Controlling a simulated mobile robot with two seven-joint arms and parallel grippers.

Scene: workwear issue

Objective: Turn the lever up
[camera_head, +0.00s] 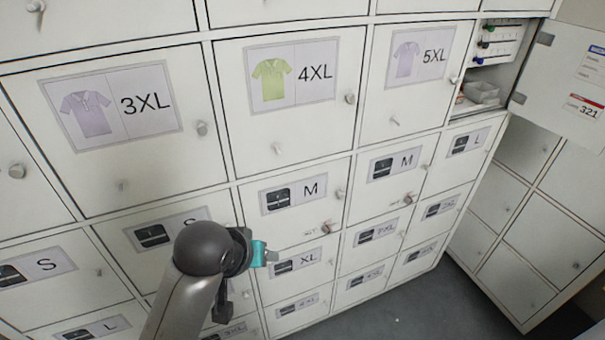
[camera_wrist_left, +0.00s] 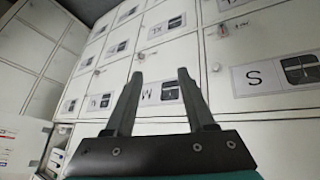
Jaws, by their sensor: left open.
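Small metal locks sit on white locker doors. One, with a small tag reading in red, is the lock (camera_head: 326,228) on a door labelled M, to the upper right of my left gripper in the head view. A similar lock (camera_head: 408,198) is on the M door further right. The left wrist view shows a tagged lock (camera_wrist_left: 222,31) at top right, beyond the right finger. I cannot tell which one is the lever, nor its angle. My left gripper (camera_head: 260,254) is in front of the lower doors. In the wrist view its fingers (camera_wrist_left: 158,76) are apart and empty.
The locker wall has large shirt-labelled doors such as the 4XL door (camera_head: 320,125) above smaller doors. An open door (camera_head: 565,90) juts out at upper right beside an open compartment (camera_head: 485,80) with contents. Grey floor (camera_head: 400,315) is clear at lower right.

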